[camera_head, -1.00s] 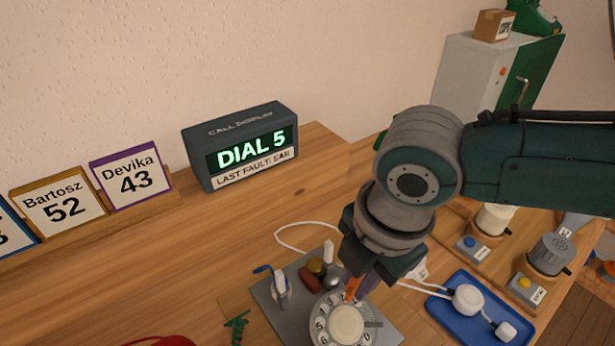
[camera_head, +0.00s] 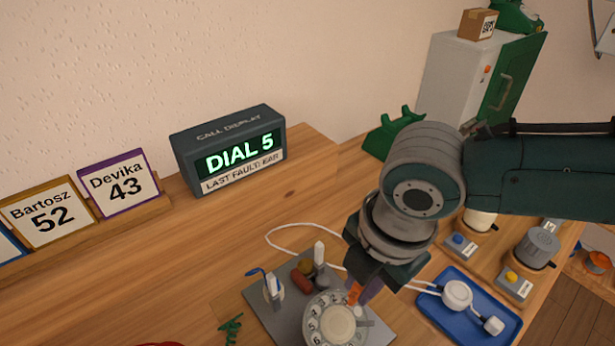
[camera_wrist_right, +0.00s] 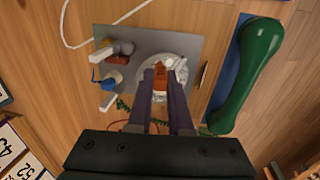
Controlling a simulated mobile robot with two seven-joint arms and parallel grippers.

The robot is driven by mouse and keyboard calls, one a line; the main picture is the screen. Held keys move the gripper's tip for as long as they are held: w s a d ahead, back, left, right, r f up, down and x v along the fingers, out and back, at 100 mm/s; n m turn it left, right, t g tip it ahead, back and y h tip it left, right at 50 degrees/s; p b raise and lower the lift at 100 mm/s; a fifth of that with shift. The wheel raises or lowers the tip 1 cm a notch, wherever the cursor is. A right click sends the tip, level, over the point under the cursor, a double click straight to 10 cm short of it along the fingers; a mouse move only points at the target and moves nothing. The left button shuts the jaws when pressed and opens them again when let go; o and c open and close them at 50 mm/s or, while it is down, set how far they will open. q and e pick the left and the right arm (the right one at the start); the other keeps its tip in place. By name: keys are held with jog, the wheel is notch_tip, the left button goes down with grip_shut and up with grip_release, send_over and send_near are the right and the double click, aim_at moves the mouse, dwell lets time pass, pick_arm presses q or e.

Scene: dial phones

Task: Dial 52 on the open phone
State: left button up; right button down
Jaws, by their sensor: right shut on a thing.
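The open phone is a grey plate (camera_head: 262,310) with bare parts and a round white dial (camera_head: 338,324) with finger holes. It lies low in the head view, its near part cut off. My right gripper (camera_head: 362,293) is shut on a small orange piece (camera_head: 353,293) at the dial's far right edge; whether the tip sits in a hole I cannot tell. The wrist view also shows the orange piece (camera_wrist_right: 160,76) between my fingers, over the dial (camera_wrist_right: 178,72). The call display (camera_head: 230,152) reads "DIAL 5" and "LAST FAULT: EAR". My left gripper is not in view.
Cards read Bartosz 52 (camera_head: 48,220) and Devika 43 (camera_head: 120,187). A green handset (camera_wrist_right: 250,70) lies beside the phone. A blue tray (camera_head: 455,322) holds white round parts on a cord. A grey and green cabinet (camera_head: 465,75) stands behind my right arm.

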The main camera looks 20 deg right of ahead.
jog(key=shift+s+d+f+p, duration=0.25)
jog(key=shift+s+d+p, duration=0.05)
jog(key=shift+s, duration=0.15)
jog(key=shift+s, duration=0.15)
jog(key=shift+s+d+f+p, duration=0.1)
jog(key=shift+s+f+p, duration=0.1)
jog(key=shift+s+p, duration=0.15)
jog(key=shift+s+d+r+p, duration=0.1)
jog(key=shift+s+r+p, duration=0.25)
jog(key=shift+r+p, duration=0.6)
